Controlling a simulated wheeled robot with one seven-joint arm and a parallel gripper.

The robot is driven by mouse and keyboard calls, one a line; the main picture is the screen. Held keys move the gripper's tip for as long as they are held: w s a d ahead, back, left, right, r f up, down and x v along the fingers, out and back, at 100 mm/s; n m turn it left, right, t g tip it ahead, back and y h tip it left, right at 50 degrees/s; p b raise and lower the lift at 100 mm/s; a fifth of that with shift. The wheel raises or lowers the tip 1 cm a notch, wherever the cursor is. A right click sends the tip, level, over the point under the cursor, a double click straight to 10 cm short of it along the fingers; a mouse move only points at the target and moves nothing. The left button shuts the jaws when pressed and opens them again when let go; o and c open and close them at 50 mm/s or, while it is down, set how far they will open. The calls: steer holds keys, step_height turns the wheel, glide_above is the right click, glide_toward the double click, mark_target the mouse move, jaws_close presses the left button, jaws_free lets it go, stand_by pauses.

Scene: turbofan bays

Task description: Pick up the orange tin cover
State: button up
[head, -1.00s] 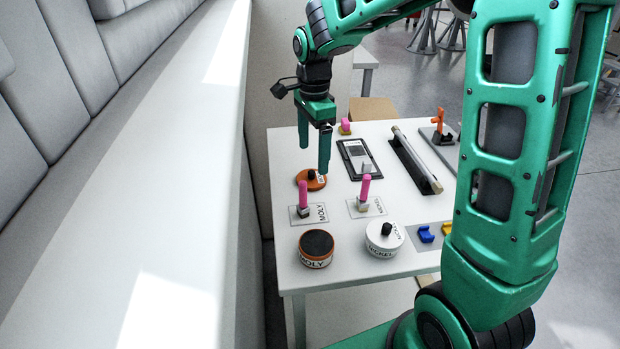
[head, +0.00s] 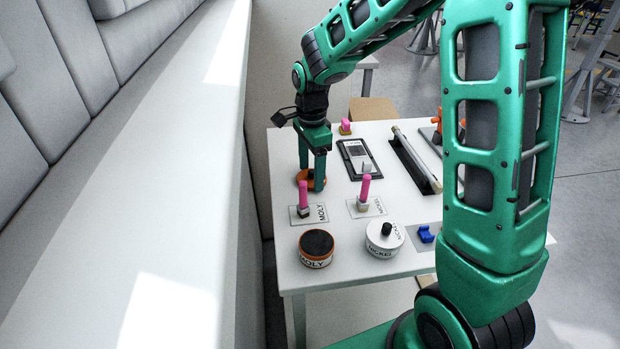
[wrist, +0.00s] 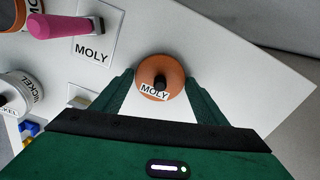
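The orange tin cover (wrist: 173,75) is a round disc with a black knob and a white MOLY label. It lies on the white table. In the head view the orange cover (head: 318,182) is partly hidden behind my fingers. My gripper (head: 311,178) points down over it, with one finger on either side. In the wrist view my gripper (wrist: 161,82) is open, its green fingers spread around the near part of the cover and its knob. I cannot tell whether the fingers touch it.
An open orange MOLY tin (head: 316,249) and a white NICKEL tin (head: 384,238) stand at the table's front. Two pink-handled tools (head: 304,197) stand near the cover. A black-framed panel (head: 357,158) and a long bar (head: 415,160) lie to the right.

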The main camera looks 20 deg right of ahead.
mark_target(311, 171)
steer(key=c, duration=0.4)
steer(key=shift+r, duration=0.1)
step_height(311, 171, up, 10)
steer(key=shift+f, duration=0.1)
